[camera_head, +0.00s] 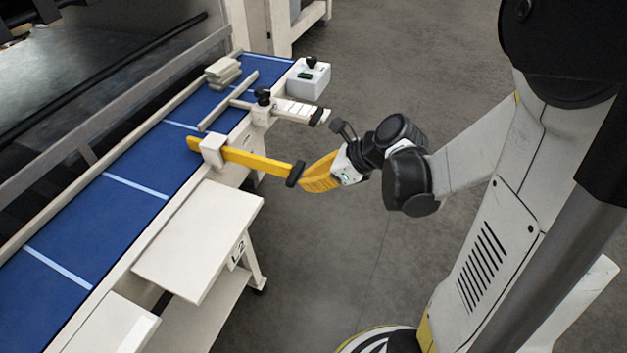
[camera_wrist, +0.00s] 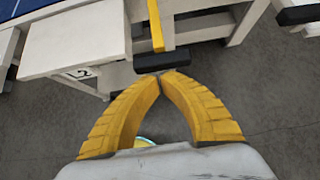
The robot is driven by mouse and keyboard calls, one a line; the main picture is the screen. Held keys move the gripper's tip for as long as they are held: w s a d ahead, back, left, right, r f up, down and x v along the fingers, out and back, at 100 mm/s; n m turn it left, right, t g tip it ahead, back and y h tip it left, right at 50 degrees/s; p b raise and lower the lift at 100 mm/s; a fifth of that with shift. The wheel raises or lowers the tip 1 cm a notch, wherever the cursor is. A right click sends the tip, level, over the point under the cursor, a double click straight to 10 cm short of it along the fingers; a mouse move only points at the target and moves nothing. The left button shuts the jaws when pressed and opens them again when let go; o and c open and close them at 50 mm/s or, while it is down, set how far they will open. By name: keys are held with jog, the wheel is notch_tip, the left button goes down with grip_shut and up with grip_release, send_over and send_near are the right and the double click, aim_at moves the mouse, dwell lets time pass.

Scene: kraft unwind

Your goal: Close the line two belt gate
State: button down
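The line two belt gate is a yellow bar (camera_head: 255,161) through a white bracket (camera_head: 212,151) at the edge of the blue belt. Its left end reaches a short way over the belt, and most of the bar sticks out to the right. A black handle (camera_head: 295,174) caps the outer end. My gripper (camera_head: 304,183) is just right of this handle. In the wrist view the yellow fingertips (camera_wrist: 161,75) meet with nothing between them, right at the black handle (camera_wrist: 162,62); I cannot tell whether they touch it.
A white side table (camera_head: 198,238) labelled L2 stands below the bar. Farther along the blue belt (camera_head: 105,220) are another slide with a black end (camera_head: 316,117), a white control box (camera_head: 308,80) and stacked pale packs (camera_head: 222,72). The grey floor around my arm is clear.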

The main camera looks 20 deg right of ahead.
aim_at(242, 160)
jog(key=w+a+b, duration=0.1)
jog(key=w+a, duration=1.1)
jog(key=shift+w+a+b, duration=0.3)
jog(key=shift+b, duration=0.05)
